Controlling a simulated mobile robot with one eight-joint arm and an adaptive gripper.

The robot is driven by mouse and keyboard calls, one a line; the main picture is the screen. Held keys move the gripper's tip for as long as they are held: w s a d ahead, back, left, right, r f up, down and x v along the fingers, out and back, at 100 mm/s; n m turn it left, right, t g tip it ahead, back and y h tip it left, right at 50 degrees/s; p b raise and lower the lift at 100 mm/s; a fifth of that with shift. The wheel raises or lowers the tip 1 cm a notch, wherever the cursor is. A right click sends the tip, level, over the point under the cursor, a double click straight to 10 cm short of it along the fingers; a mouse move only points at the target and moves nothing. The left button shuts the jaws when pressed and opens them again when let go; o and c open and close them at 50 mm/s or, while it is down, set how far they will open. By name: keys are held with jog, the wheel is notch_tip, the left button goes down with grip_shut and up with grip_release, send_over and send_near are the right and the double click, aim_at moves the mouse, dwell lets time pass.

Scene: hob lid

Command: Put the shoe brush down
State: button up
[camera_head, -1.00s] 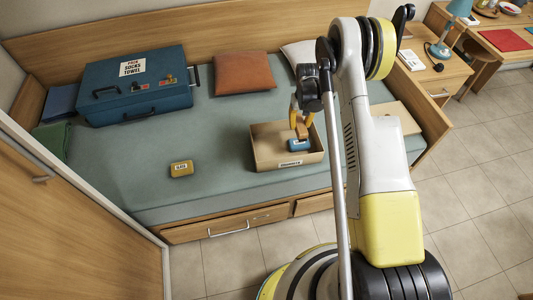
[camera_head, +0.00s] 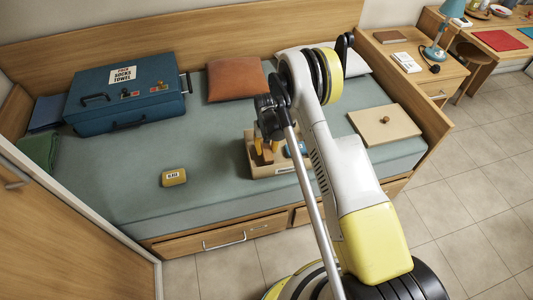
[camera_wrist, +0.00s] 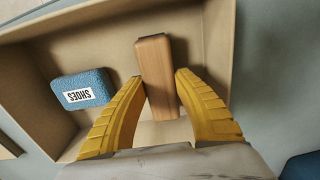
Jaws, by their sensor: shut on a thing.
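The shoe brush, a plain wooden block (camera_wrist: 155,62), is between the two yellow fingers of my gripper (camera_wrist: 160,77) in the wrist view. My gripper (camera_head: 266,147) is shut on the brush and sits at the left part of the open cardboard box (camera_head: 283,171) on the bed. Whether the brush touches the box floor cannot be told. My arm hides part of the box in the head view.
A small yellow tin (camera_head: 174,177) lies on the bed left of the box. A blue case (camera_head: 128,100) and an orange cushion (camera_head: 235,80) are at the back. A flat lid with a knob (camera_head: 385,124) lies to the right. The bed's front left is clear.

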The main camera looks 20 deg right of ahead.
jog(key=shift+f, duration=0.4)
jog(key=shift+f, duration=0.2)
jog(key=o, duration=1.1)
jog(key=shift+o, duration=0.2)
